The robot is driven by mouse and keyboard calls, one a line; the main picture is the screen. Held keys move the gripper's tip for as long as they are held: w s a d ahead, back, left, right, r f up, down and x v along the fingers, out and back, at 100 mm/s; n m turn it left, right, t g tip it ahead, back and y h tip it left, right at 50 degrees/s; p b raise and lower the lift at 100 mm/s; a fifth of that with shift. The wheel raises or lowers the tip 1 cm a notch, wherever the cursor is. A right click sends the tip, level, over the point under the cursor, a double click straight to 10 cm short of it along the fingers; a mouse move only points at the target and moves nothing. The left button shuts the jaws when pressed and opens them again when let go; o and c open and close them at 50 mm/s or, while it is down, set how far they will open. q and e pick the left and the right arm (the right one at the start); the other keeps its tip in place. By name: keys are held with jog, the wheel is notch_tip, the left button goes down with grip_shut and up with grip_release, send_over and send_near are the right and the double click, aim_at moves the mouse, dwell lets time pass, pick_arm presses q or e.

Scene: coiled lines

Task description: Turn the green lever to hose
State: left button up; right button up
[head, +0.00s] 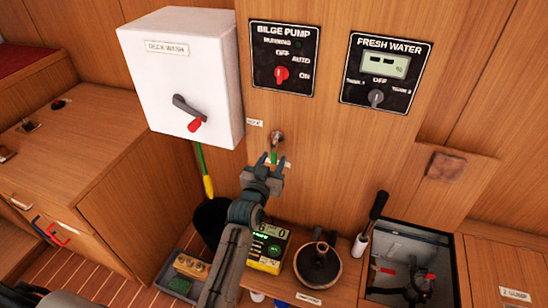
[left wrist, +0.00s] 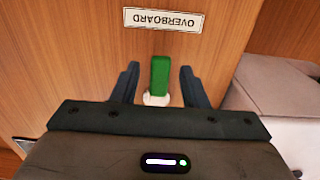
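The green lever (head: 274,155) is small and sits on a round metal fitting (head: 277,137) on the wooden wall, below the bilge pump panel. In the left wrist view the green lever (left wrist: 160,76) stands between my left gripper's two dark fingers (left wrist: 158,86), with a gap on each side. My left gripper (head: 274,160) is open around the lever and not visibly touching it. A label reading OVERBOARD (left wrist: 162,19) shows upside down beyond the lever's end. The word hose is not readable in either view. My right gripper is not in view.
A white deck wash box (head: 190,75) with a red-tipped switch juts out at upper left. The bilge pump panel (head: 283,58) and fresh water panel (head: 385,72) are above. A yellow meter (head: 266,250), a round black object (head: 318,264) and an open hatch (head: 412,245) lie below.

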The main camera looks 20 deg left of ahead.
pick_arm(q)
jog(key=shift+w, duration=0.8)
grip_shut()
